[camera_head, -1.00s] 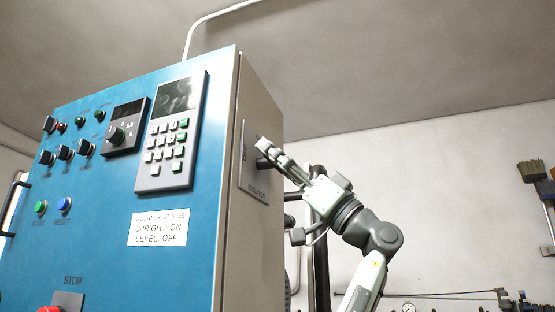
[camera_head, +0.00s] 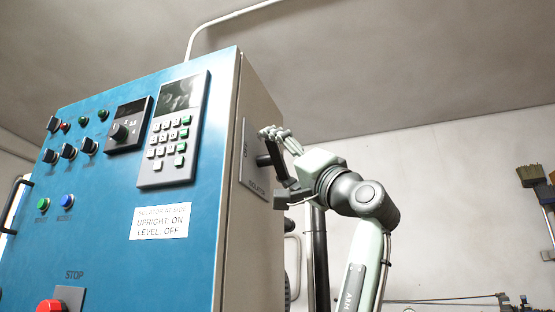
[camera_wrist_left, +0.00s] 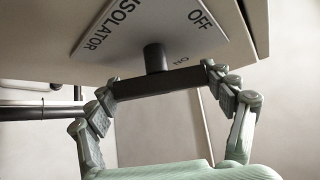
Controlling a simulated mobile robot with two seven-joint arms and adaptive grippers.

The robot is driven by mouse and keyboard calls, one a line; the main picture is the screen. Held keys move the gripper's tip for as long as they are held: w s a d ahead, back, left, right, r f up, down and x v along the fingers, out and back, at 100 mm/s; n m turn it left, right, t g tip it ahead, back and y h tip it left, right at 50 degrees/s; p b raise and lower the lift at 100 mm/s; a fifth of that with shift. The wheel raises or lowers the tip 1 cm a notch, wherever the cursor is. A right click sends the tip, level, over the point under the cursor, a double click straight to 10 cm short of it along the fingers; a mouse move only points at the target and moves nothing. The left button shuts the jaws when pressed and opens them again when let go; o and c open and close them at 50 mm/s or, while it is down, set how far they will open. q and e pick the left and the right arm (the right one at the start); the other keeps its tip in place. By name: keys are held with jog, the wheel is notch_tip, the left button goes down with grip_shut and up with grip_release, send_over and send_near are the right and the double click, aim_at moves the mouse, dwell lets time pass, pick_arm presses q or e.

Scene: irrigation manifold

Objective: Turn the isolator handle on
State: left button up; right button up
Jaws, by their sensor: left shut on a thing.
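The isolator handle (camera_head: 274,160) is a dark bar on a short round shaft, on a light plate (camera_head: 247,172) lettered ISOLATOR, on the cabinet's right side. In the head view the bar stands steeply, near upright with some tilt. In the left wrist view the handle (camera_wrist_left: 158,82) lies across between the fingers, and the OFF and ON letters show on the plate (camera_wrist_left: 165,25). My left gripper (camera_head: 280,140) is shut on the handle, one finger at each end of the bar (camera_wrist_left: 160,84). My right gripper is not in view.
The blue cabinet front (camera_head: 110,210) carries knobs, buttons, a keypad (camera_head: 172,140) and a red stop button (camera_head: 50,306). A label (camera_head: 160,222) reads upright on, level off. Open room lies to the right.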

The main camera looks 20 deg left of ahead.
pick_arm(q)
jog(key=m+t+h, duration=0.1)
jog(key=m+h, duration=0.1)
jog(key=m, duration=0.1)
jog(key=shift+r+p, duration=0.1)
jog(key=shift+p, duration=0.2)
jog(key=m+t+h+p, duration=0.1)
jog(key=m+h, duration=0.3)
jog(key=m, duration=0.1)
jog(key=shift+m+h+p, duration=0.3)
jog(key=shift+m, duration=0.1)
jog(key=shift+m+h, duration=0.6)
jog(key=shift+m, duration=0.2)
jog(key=shift+f+m+g+h, duration=0.25)
jog(key=shift+m+g+h, duration=0.55)
jog(key=shift+m, duration=0.4)
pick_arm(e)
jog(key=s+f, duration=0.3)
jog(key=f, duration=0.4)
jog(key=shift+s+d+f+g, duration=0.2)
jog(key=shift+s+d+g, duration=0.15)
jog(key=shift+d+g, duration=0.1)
pick_arm(q)
jog(key=shift+w, duration=0.1)
jog(key=o, duration=1.1)
